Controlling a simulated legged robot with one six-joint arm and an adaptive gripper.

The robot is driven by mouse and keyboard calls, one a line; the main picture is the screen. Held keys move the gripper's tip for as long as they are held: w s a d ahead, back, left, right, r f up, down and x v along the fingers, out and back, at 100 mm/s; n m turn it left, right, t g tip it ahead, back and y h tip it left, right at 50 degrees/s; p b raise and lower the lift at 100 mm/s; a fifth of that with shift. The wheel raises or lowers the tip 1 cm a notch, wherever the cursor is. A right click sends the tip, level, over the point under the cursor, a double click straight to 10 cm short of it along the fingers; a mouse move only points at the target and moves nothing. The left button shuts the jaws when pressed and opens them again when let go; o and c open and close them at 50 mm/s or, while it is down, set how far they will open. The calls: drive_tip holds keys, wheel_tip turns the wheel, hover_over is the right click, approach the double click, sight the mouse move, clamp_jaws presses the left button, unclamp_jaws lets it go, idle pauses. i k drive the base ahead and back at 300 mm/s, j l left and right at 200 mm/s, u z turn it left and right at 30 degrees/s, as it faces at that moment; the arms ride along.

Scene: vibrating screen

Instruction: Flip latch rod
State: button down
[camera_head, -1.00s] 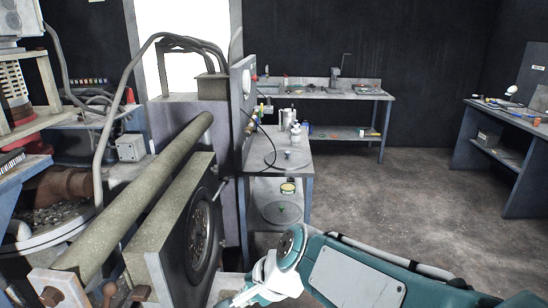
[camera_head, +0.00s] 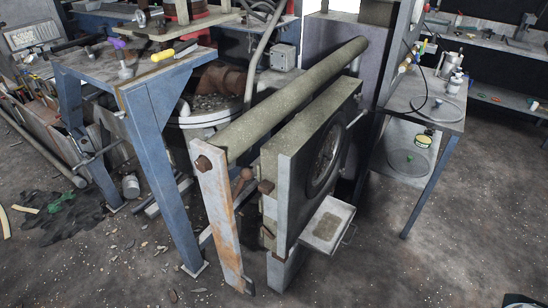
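The vibrating screen machine (camera_head: 284,205) stands in the middle of the head view. It has a grey upright slab with a round dark screen (camera_head: 325,158) on its right face and a long mossy-looking cylinder (camera_head: 290,95) beside it. A short rusty rod with a rounded end (camera_head: 243,180) sits between the rusty, whitish front post (camera_head: 220,215) and the slab. I cannot tell for sure that it is the latch rod. A small rusty block (camera_head: 266,187) is on the slab's front edge. My gripper is not in view; only a sliver of my arm shows at the bottom right.
A blue-legged table (camera_head: 150,130) with tools stands close on the left of the machine. A shallow tray (camera_head: 327,225) juts from the slab's lower right. A shelved bench (camera_head: 430,110) stands right. Floor in front is mostly open, with small debris.

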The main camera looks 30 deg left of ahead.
sight(245, 174)
drive_tip(key=u, duration=1.75)
drive_tip(key=i+j, duration=0.1)
